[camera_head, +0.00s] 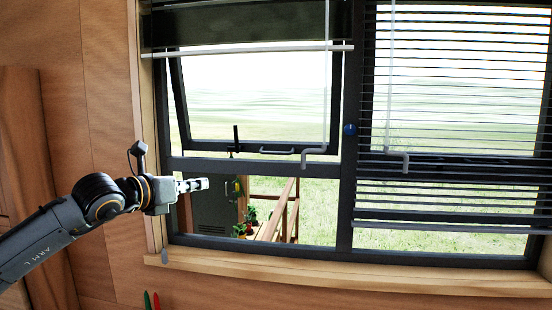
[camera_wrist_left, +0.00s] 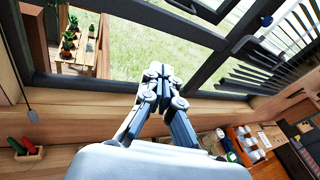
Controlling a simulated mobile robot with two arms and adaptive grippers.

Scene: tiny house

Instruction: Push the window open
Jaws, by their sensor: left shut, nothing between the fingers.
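The window (camera_head: 345,200) has a dark frame with two upper panes and fixed lower glass. The upper left sash (camera_head: 182,105) slants against the frame and looks tilted outward at its bottom. A bar handle (camera_head: 277,152) and an upright black latch (camera_head: 236,140) sit along its lower edge. My left gripper (camera_head: 192,185) is shut and empty, in front of the lower left glass, below and left of the handle. In the left wrist view the gripper (camera_wrist_left: 158,72) shows before the window frame, with no visible contact. My right gripper is out of view.
A slatted blind (camera_head: 455,100) covers the right pane; a raised blind (camera_head: 240,25) hangs at upper left. Grey cranked rods (camera_head: 316,150) hang before the glass. A wooden sill (camera_head: 330,274) runs below. A counter with small items (camera_wrist_left: 245,145) shows at lower right in the wrist view.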

